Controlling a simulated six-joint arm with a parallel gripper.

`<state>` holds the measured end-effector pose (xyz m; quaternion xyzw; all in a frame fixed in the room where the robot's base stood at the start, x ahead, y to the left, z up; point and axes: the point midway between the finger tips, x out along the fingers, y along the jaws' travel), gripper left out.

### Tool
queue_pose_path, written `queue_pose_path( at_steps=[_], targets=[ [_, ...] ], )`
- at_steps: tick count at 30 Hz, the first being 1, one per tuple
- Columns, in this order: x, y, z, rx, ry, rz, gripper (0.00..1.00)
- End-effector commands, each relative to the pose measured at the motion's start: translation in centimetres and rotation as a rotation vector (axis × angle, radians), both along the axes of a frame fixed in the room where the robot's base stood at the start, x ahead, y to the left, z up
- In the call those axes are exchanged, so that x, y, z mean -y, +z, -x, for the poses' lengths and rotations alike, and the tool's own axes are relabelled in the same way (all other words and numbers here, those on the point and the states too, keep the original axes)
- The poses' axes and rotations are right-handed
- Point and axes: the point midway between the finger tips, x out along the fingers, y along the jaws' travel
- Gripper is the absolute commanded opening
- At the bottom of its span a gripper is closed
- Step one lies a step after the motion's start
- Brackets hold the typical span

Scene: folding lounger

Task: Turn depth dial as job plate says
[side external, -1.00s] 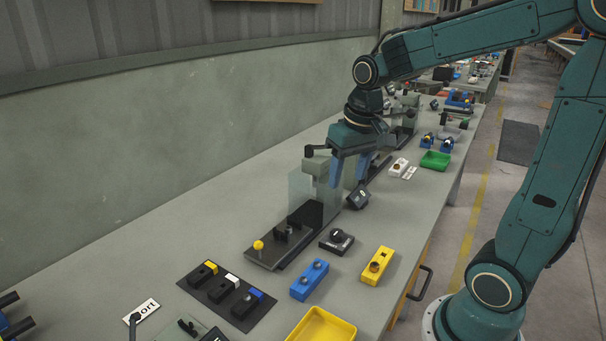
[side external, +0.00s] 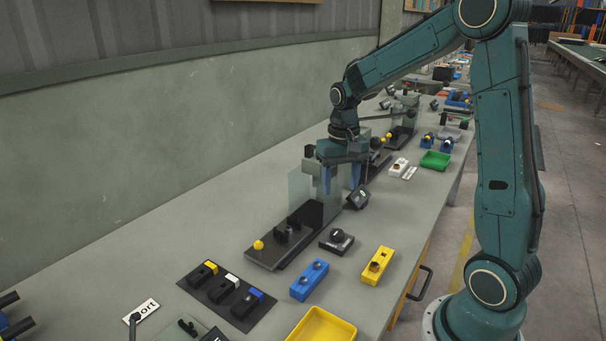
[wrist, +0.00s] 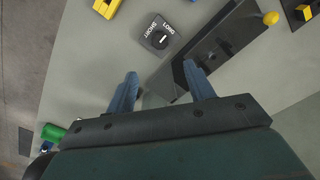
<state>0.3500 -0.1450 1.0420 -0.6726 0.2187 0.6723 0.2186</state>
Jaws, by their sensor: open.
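A black dial unit (wrist: 158,35) marked SHORT and LONG lies ahead of my fingers in the wrist view. Its round knob has a white mark; I cannot tell for sure which word it points at. The dial (side external: 337,240) also shows in the side view, on the bench right of the dark machine base. A white plate (side external: 149,307) at the lower left reads "ort", its first letters hidden by a dark rod. My gripper (side external: 341,184) is open and empty, above the bench by the clear shield. Its blue fingers (wrist: 159,76) are apart from the dial.
The machine base (side external: 285,247) with a yellow ball knob and a clear shield (side external: 299,194) stands left of the dial. A tilted dark box (side external: 357,199) is close to my fingers. A blue block (side external: 309,280), yellow block (side external: 378,266) and yellow tray (side external: 321,328) lie nearer the camera.

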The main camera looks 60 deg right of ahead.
Motion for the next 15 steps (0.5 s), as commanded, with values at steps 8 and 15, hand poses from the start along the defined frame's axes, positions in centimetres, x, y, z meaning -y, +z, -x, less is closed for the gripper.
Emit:
queue_pose_path(
  at_steps=[8,15],
  targets=[
    [-0.1,-2.2,0.1,-0.004,0.001,-0.002,0.53],
    [-0.1,-5.7,0.1,-0.005,0.001,-0.002,0.53]
  ],
)
